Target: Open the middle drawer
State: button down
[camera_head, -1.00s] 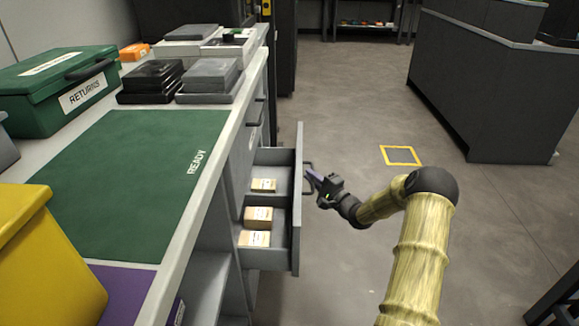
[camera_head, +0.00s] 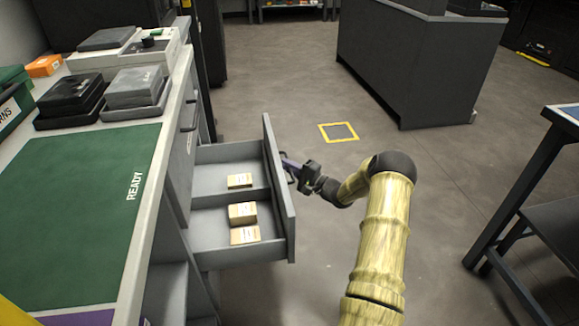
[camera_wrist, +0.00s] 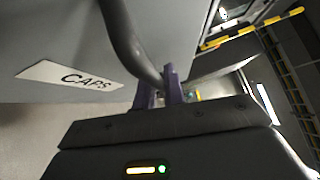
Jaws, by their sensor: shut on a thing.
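The drawer (camera_head: 222,220) is pulled well out from the grey cabinet under the worktop in the head view. It has a divider, with small labelled boxes (camera_head: 243,213) inside. My gripper (camera_head: 292,168) is at the outer side of the drawer front (camera_head: 279,195), shut on its handle. In the wrist view the dark curved handle (camera_wrist: 128,45) runs down between my purple fingers (camera_wrist: 161,90). A label reading CAPS (camera_wrist: 85,82) is on the drawer front beside it. The far part of the handle is hidden by the drawer front in the head view.
The worktop holds a green READY mat (camera_head: 85,205), dark and grey cases (camera_head: 135,92) and a white device (camera_head: 135,50). A dark table (camera_head: 535,190) stands at right and a dark counter (camera_head: 405,65) behind. Floor right of the drawer is open, with a yellow-marked square (camera_head: 338,132).

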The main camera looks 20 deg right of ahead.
jog(key=c, duration=1.5)
grip_release()
jog(key=shift+s, duration=0.1)
jog(key=p+v, duration=0.5)
jog(key=v, duration=1.2)
jog(key=shift+d, duration=0.15)
